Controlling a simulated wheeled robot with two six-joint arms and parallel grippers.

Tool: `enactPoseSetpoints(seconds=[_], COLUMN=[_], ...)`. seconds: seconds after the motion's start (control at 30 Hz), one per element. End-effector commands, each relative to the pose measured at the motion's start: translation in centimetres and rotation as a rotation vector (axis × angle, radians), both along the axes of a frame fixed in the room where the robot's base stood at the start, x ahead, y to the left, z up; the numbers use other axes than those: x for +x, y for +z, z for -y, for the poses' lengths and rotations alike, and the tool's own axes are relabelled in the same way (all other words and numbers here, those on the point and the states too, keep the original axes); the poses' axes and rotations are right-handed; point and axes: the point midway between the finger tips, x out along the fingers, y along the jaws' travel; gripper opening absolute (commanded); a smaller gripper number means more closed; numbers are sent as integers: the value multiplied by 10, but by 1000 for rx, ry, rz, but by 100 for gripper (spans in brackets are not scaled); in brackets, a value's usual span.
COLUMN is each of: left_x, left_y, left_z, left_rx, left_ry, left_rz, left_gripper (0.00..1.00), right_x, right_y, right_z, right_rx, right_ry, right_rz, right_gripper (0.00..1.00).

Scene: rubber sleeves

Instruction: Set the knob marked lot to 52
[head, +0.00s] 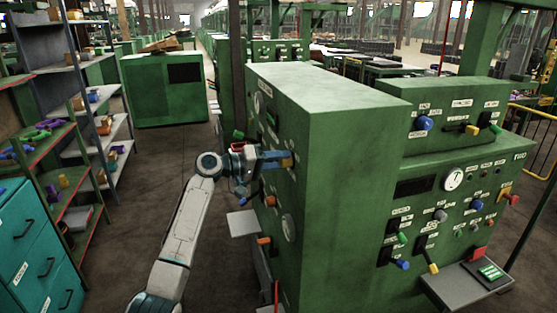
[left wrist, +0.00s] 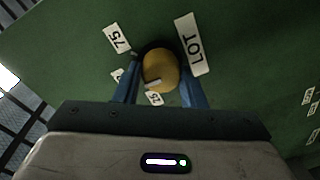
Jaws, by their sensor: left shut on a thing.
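The yellow knob (left wrist: 160,70) sits on a green panel, beside a white label (left wrist: 190,43) reading LOT. A label (left wrist: 117,38) reading 75 is at its upper left, and one (left wrist: 154,98) reading 25 is just below it. A third label at its left is mostly hidden by a finger. A pale pointer mark on the knob lies at its lower left side. My left gripper (head: 284,162) is shut on the knob, with one blue finger on each side in the left wrist view (left wrist: 160,82). My right gripper is not in view.
A small grey shelf (head: 242,223) juts out below my left gripper. Shelving (head: 85,140) stands far left, with open floor between.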

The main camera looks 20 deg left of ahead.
Motion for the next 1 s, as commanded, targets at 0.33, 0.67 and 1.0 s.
enactPoseSetpoints(seconds=[0.33, 0.67, 1.0], left_x=[0, 0, 0], left_y=[1, 1, 0], left_z=[-1, -1, -1], left_rx=[-22, -21, -21], left_ry=[2, 2, 1], left_rz=[-31, -30, -31], left_gripper=[14, 51, 59], right_x=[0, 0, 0], right_y=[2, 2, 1], right_z=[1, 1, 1], right_rx=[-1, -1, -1], right_ry=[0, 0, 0], right_rz=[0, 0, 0], right_gripper=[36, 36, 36])
